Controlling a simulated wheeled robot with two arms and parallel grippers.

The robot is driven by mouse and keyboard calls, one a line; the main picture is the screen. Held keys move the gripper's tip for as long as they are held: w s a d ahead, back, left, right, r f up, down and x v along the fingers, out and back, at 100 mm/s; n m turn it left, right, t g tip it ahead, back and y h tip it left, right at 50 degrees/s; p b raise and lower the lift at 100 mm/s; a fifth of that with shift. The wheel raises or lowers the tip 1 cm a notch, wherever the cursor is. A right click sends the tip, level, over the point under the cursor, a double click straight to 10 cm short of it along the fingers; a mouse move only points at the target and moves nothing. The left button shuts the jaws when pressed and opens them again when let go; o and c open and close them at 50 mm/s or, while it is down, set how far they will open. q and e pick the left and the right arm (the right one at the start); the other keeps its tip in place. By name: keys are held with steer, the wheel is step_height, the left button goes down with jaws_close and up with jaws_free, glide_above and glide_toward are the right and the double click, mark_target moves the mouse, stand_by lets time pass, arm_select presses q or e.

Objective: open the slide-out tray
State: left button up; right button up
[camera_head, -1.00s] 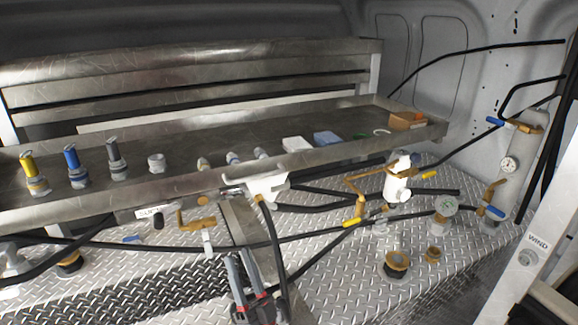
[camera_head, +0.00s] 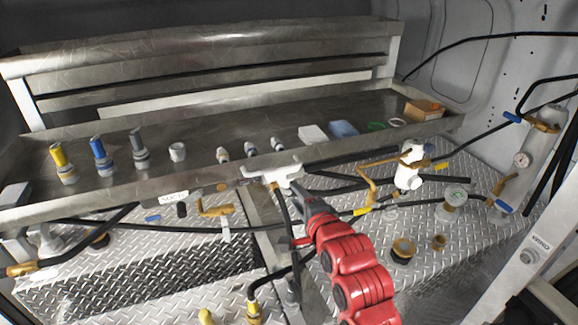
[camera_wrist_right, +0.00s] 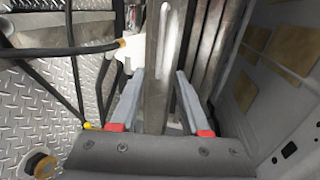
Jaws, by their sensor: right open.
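The slide-out tray (camera_head: 330,160) is a long, shallow metal tray with a raised front lip, running across the head view below a metal shelf. My right gripper (camera_head: 303,200), on a red arm, is at the tray's front, just right of and below a white fitting (camera_head: 272,173). In the right wrist view my right gripper (camera_wrist_right: 157,90) is open, its two grey fingers on either side of an upright-looking metal edge, likely the tray's lip (camera_wrist_right: 160,60). I cannot tell whether the fingers touch it. My left gripper is not in view.
Yellow, blue and grey fittings (camera_head: 98,157) and small boxes (camera_head: 343,129) stand in the tray. Black hoses and brass valves (camera_head: 375,180) cross in front of it. Below is a diamond-plate deck (camera_head: 330,285); a gauge pipe (camera_head: 521,160) stands at right.

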mark_target(274, 170)
steer(key=b+x, duration=0.2)
steer(key=x, duration=1.5)
steer(key=shift+w, duration=0.15)
jaws_close()
stand_by(0.9)
